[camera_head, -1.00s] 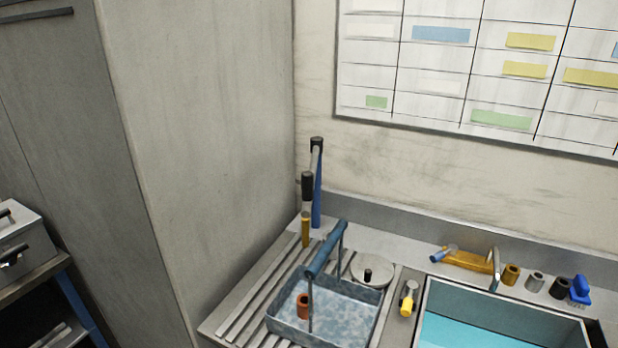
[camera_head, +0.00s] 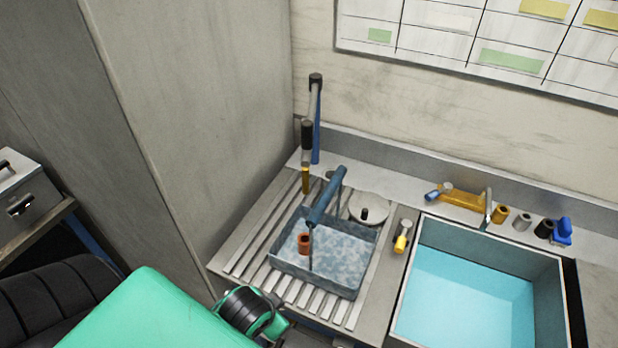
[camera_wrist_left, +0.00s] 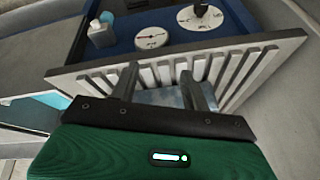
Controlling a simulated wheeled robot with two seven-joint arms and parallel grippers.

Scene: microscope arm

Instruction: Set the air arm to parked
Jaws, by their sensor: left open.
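The air arm (camera_head: 312,105) stands at the back left of the ribbed drainboard. It has a blue upright post, a black top joint and a pale link that comes forward to a black sleeve (camera_head: 307,135). A yellow tip hangs below the sleeve. My left arm comes in at the bottom left of the head view, well in front of the air arm; its fingers do not show clearly there. In the left wrist view my left gripper (camera_wrist_left: 158,82) is open and empty, with slats beyond its fingers. My right gripper is not in view.
A blue-grey tray (camera_head: 350,288) with a blue handle lies on the drainboard (camera_head: 237,262). The sink (camera_head: 558,265) is on the right, with a faucet (camera_head: 463,197) behind it. A tall grey panel (camera_head: 190,110) closes off the left side. A toolbox (camera_head: 25,200) is farther left.

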